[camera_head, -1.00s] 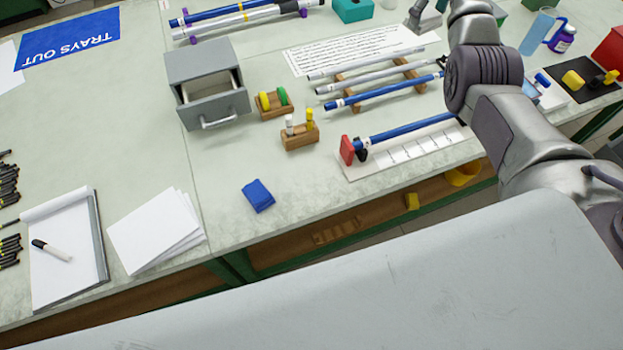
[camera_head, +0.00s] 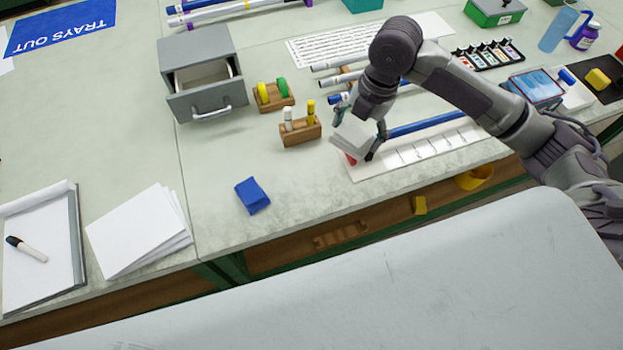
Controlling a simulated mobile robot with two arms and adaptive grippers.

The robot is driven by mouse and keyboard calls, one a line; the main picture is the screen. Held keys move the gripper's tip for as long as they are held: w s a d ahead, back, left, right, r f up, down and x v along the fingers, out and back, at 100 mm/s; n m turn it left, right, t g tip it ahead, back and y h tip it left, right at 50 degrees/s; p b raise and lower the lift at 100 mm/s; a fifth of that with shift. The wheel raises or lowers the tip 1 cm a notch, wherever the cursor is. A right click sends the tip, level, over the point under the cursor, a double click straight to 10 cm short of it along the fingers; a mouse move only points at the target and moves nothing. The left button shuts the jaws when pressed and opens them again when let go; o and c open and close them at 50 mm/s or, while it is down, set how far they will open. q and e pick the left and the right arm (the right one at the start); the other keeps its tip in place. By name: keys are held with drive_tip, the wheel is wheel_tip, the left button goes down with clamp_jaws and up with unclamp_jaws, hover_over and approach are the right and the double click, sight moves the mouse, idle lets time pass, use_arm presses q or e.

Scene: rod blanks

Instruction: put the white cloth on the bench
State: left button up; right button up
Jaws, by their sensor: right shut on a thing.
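The white cloth (camera_head: 353,137) is a small folded pale block in my right gripper (camera_head: 364,131). The gripper's dark fingers are shut on it, one on each side. It is held over the near left end of the white scale board (camera_head: 420,150), in front of the blue rod, and hides part of a red stop there. I cannot tell whether the cloth touches anything below. The pale green bench (camera_head: 225,165) spreads below and to the left. My left gripper is not in the head view.
A folded blue cloth (camera_head: 252,195) lies on the bench near the front edge. A wooden block with upright markers (camera_head: 300,130) stands just left of my gripper. A grey drawer box (camera_head: 203,75) is open behind it. Clear bench lies around the blue cloth.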

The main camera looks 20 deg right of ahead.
drive_tip(key=s+a+f+n, duration=0.1)
drive_tip(key=s+f+n, duration=0.2)
drive_tip(key=s, duration=0.4)
drive_tip(key=p, duration=0.1)
hover_over(312, 180)
drive_tip(key=f, duration=0.7)
drive_tip(key=shift+d+f, duration=0.25)
wheel_tip(312, 180, down, 3)
drive_tip(key=shift+f+p, duration=0.1)
drive_tip(key=shift+p, duration=0.4)
drive_tip(key=shift+f, duration=0.45)
drive_tip(key=shift+f, duration=0.1)
drive_tip(key=o, duration=0.8)
